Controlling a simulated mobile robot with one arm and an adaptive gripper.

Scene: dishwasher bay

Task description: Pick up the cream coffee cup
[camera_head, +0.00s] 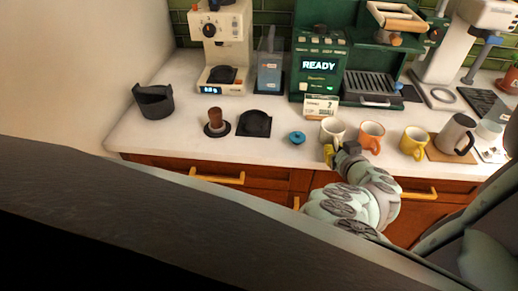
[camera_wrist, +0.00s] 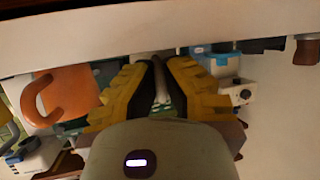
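The cream coffee cup (camera_head: 332,129) stands upright on the counter near its front edge, left of an orange mug (camera_head: 371,135). My gripper (camera_head: 337,153) is at the cup's near side, low by the counter edge, and covers its lower front. In the wrist view the two yellow fingers (camera_wrist: 160,75) lean towards each other with a narrow gap. A thin pale strip shows between them; I cannot tell whether it is the cup's handle or whether the fingers touch it. The cup's body is not clearly visible there. The orange mug (camera_wrist: 66,94) is close beside the left finger.
A yellow mug (camera_head: 414,141) and a grey pitcher (camera_head: 455,134) stand farther right. A small sign (camera_head: 321,106) stands behind the cup, and a blue round item (camera_head: 297,138) lies to its left. The green coffee machine (camera_head: 320,66) is at the back. Drawers with yellow handles are below.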

